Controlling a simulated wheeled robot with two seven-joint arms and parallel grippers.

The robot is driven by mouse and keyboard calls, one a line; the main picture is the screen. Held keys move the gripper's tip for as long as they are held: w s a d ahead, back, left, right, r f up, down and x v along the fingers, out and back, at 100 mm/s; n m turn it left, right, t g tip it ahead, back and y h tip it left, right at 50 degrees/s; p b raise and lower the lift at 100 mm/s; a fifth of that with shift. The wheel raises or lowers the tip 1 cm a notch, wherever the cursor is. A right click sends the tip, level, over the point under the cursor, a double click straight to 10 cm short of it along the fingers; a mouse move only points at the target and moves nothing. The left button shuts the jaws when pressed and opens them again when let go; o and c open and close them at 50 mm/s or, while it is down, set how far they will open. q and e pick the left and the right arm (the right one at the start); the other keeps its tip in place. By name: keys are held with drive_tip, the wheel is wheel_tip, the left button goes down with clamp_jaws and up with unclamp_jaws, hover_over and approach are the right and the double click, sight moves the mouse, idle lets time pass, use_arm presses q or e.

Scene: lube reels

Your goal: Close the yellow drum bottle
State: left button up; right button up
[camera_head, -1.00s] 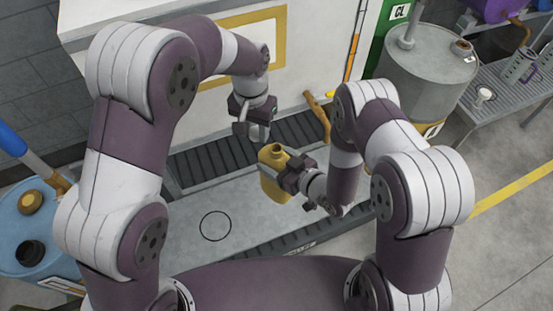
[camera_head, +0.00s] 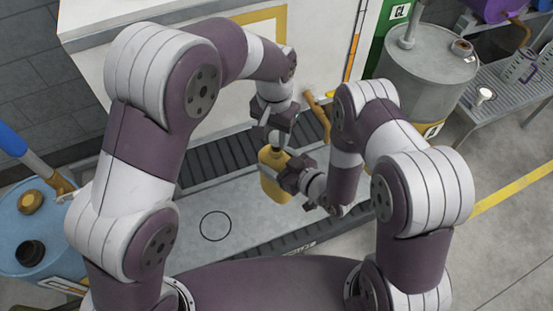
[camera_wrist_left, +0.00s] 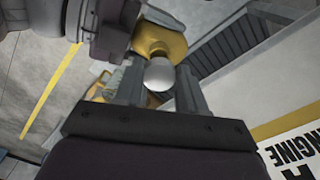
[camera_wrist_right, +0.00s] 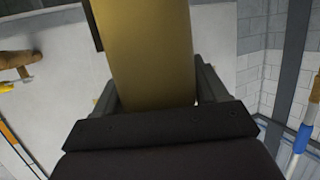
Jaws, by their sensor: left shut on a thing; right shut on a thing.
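The yellow drum bottle (camera_head: 270,188) is held upright above the grey bench. My right gripper (camera_head: 291,178) is shut on its body, which fills the right wrist view as a yellow column (camera_wrist_right: 150,55). My left gripper (camera_head: 272,138) is directly over the bottle's neck, fingers pointing down. In the left wrist view its fingers are shut on a small round whitish cap (camera_wrist_left: 159,74). The yellow bottle (camera_wrist_left: 158,40) shows just beyond the cap there. The bottle's mouth is hidden by the gripper and cap, so I cannot tell whether the cap touches it.
The grey bench (camera_head: 240,222) has a drawn black circle (camera_head: 215,226) and dark ribbed strips along its edges. A blue drum (camera_head: 45,235) stands at left. A grey drum (camera_head: 425,75) and a rack with jugs (camera_head: 520,65) are at right. A white cabinet stands behind.

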use_arm(q)
drive_tip(key=shift+f, duration=0.55)
drive_tip(key=shift+f, duration=0.1)
idle(0.3)
drive_tip(key=shift+f, duration=0.8)
drive_tip(key=shift+f, duration=0.5)
